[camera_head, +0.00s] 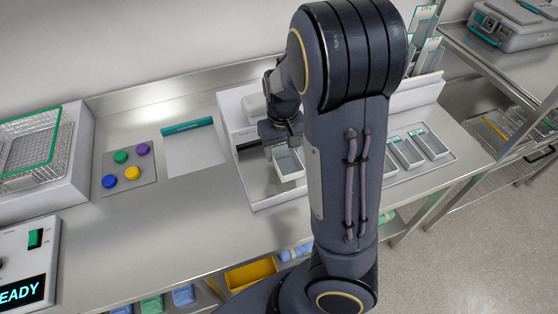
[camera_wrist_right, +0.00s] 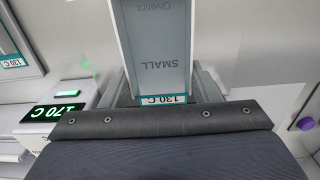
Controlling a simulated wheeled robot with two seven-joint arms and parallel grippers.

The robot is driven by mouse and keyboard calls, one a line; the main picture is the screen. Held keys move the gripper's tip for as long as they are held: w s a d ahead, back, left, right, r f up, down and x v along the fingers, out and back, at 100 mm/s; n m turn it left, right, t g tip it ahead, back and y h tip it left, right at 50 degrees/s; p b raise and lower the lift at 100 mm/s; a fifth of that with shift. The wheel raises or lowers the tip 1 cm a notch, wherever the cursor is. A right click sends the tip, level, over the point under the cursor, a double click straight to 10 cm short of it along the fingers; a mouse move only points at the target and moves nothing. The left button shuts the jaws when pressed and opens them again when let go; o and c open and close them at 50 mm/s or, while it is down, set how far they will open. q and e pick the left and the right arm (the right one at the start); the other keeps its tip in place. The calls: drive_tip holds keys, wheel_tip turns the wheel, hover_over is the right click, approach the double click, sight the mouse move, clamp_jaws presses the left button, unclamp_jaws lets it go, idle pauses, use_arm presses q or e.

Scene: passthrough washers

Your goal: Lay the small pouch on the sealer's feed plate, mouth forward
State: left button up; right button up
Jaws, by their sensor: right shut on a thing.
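My right gripper (camera_head: 280,136) is shut on the small pouch (camera_head: 288,165), a pale grey pouch that hangs out below it. The right wrist view shows the pouch (camera_wrist_right: 160,50) with the word SMALL and a teal-edged 130 C label, its far end out of frame. The white sealer (camera_head: 234,104) stands at the back, partly behind my arm. Its grey feed plate (camera_head: 257,184) lies in front, under and beside the pouch. I cannot tell whether the pouch touches the plate. My left gripper is not in view.
A green display reading 170 C (camera_wrist_right: 54,112) shows in the wrist view. More pouches lie in a tray (camera_head: 449,160) right of my arm. A pad with coloured buttons (camera_head: 129,187) and a wire basket (camera_head: 62,158) stand left. Clear counter (camera_head: 180,225) lies in front.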

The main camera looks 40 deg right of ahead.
sight(279, 157)
drive_tip(key=shift+w+d+f, duration=0.15)
drive_tip(key=shift+w+f, duration=0.3)
drive_tip(key=shift+f, duration=0.15)
drive_tip(key=f, duration=0.3)
drive_tip(key=shift+w+f, duration=0.3)
drive_tip(key=shift+f, duration=0.05)
drive_tip(key=shift+f, duration=0.15)
drive_tip(key=o, duration=0.9)
drive_tip(key=shift+o, duration=0.2)
